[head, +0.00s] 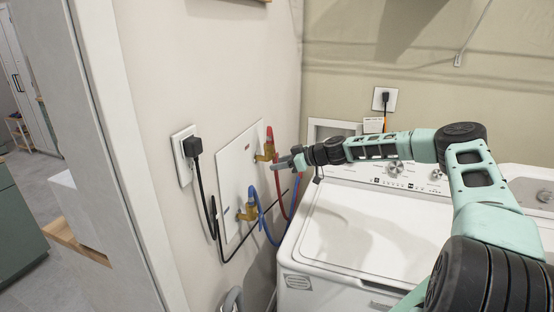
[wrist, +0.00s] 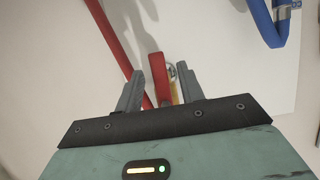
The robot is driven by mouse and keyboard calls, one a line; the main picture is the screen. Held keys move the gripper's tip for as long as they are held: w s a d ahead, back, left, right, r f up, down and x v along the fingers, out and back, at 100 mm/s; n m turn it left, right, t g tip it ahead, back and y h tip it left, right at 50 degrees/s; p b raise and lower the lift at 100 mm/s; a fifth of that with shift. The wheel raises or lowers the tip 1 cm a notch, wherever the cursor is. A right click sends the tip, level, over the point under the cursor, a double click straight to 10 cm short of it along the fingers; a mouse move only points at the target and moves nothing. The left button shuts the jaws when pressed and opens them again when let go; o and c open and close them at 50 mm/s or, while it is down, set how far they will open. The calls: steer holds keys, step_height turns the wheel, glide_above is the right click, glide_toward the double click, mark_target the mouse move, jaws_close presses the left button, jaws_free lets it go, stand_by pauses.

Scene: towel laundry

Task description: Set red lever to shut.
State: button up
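The red lever (head: 269,134) stands upright on a brass valve (head: 265,153) on the white wall plate, in the head view. In the wrist view the red lever (wrist: 159,68) shows between my two fingertips, with a bit of brass beside it. My gripper (head: 280,164) is just right of the valve and a little below the lever. In the wrist view my gripper (wrist: 161,80) is open, one finger on each side of the lever. Gaps show at both sides; I cannot tell how deep the lever sits between the fingers.
A red hose (wrist: 118,48) passes close to the left finger. A second brass valve (head: 247,211) with a blue lever and blue hose (head: 264,222) is below. A black cord hangs from the outlet (head: 184,157). The white washer (head: 345,222) stands under my arm.

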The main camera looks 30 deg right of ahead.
steer(key=shift+w+a+f, duration=0.3)
steer(key=shift+w+a, duration=0.05)
steer(key=shift+w, duration=0.15)
jaws_close()
